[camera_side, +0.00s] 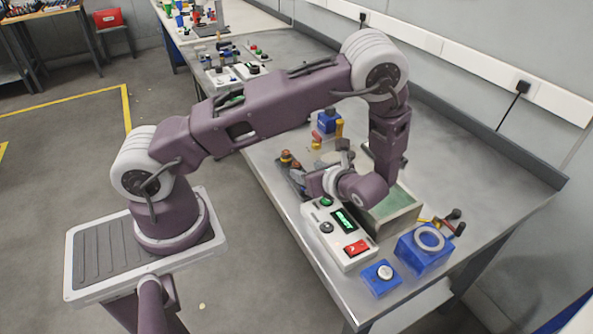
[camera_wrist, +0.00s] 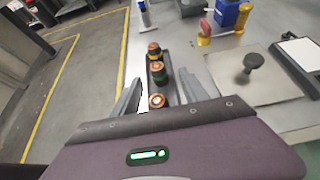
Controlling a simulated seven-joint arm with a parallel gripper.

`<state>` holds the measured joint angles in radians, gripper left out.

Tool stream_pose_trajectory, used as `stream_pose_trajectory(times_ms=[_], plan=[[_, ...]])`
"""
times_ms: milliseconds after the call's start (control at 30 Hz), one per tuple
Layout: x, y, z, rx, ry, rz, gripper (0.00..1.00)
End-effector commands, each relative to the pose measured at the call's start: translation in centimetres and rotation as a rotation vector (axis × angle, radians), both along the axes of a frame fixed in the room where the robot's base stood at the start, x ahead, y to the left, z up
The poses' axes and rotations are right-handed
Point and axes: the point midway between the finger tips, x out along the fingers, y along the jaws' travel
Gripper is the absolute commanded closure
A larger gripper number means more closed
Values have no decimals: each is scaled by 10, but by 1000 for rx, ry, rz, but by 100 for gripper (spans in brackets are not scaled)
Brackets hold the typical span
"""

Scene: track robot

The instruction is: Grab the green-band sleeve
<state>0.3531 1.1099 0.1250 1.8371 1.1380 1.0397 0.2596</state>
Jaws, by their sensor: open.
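Three small dark sleeves with orange tops stand in a row on a narrow dark tray (camera_wrist: 171,92) in the wrist view. The middle sleeve (camera_wrist: 158,75) appears to have a green band. The far sleeve (camera_wrist: 154,53) has a yellowish band. The near sleeve (camera_wrist: 157,101) is partly hidden by my gripper body, so its band is not clear. My gripper (camera_wrist: 160,78) is open, with its fingers apart on either side of the row and nothing held. In the side view, two orange-topped sleeves (camera_side: 287,157) show just left of my gripper (camera_side: 309,181).
A white control box (camera_side: 340,235) with a red switch stands near the bench front. Blue blocks (camera_side: 425,250) sit to its right. A blue container (camera_wrist: 228,14) and a yellow-and-red item (camera_wrist: 205,31) stand beyond the row. The bench edge (camera_wrist: 126,50) runs close on the left.

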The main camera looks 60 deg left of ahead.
Motion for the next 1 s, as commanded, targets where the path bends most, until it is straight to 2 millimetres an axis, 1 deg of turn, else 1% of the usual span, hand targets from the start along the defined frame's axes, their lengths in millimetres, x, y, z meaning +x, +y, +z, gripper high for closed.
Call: stream_pose_trajectory(times_ms=[100,233,333,500,567,600,767,800,1000], plan=[[-3,20,-10,0,4,3,48],[-4,40,-21,-1,1,4,48],[-4,46,-24,-3,-1,4,48],[-3,46,-24,-3,-2,3,48],[-3,46,-24,-3,-1,4,58],[-3,46,-24,-3,-1,4,66],[-4,46,-24,-3,-1,4,97],[-4,46,-24,-3,-1,4,100],[-4,46,-24,-3,-2,5,100]])
